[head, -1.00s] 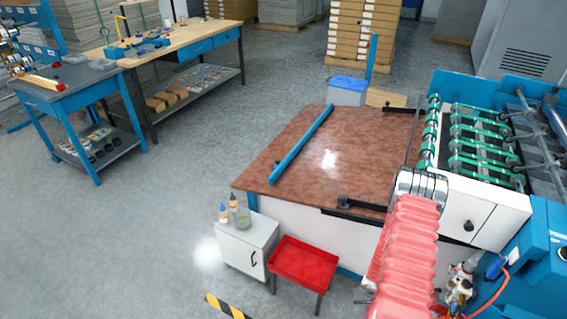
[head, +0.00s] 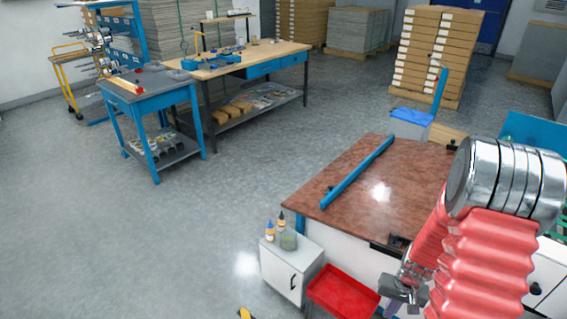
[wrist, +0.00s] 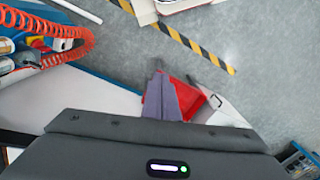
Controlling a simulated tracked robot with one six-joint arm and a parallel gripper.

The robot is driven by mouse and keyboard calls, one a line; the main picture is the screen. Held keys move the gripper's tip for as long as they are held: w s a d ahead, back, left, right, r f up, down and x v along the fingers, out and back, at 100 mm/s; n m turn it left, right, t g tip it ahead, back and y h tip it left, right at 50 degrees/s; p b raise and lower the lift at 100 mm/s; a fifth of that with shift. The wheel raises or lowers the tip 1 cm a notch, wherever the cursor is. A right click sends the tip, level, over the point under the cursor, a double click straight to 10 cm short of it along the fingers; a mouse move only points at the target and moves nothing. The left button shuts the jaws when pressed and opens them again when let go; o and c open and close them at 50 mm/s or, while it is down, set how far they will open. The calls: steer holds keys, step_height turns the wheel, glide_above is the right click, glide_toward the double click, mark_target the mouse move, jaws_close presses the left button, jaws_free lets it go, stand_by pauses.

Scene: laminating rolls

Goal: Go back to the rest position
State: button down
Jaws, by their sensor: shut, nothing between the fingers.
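My arm in its ribbed red sleeve fills the lower right of the head view. My gripper (head: 392,308) hangs at the bottom edge beside the red tray, partly cut off by the frame. In the wrist view my gripper (wrist: 158,72) shows grey-purple fingers together, with nothing between them. The fingers cover part of the red tray (wrist: 190,98) in that view. I cannot tell how far above the tray they are.
The brown-topped table (head: 345,185) with a blue bar (head: 358,172) stands beside my arm. A white cabinet (head: 285,272) with bottles stands by the red tray (head: 343,292). A blue trolley (head: 150,90) and workbench (head: 240,62) are further back. Open grey floor lies left.

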steer(key=s+a+r+n+t, duration=0.1)
steer(key=s+a+r, duration=0.2)
steer(key=r, duration=0.9)
steer(key=s+a+r+n+t, duration=0.2)
steer(key=s+a+r, duration=0.2)
steer(key=a+r, duration=0.6)
steer(key=s+a+r+n+t, duration=0.2)
steer(key=a+r, duration=0.5)
steer(key=r, duration=0.8)
steer(key=shift+s+r+h, duration=0.3)
steer(key=shift+s+r, duration=0.05)
steer(key=shift+s, duration=0.3)
steer(key=shift+d, duration=0.1)
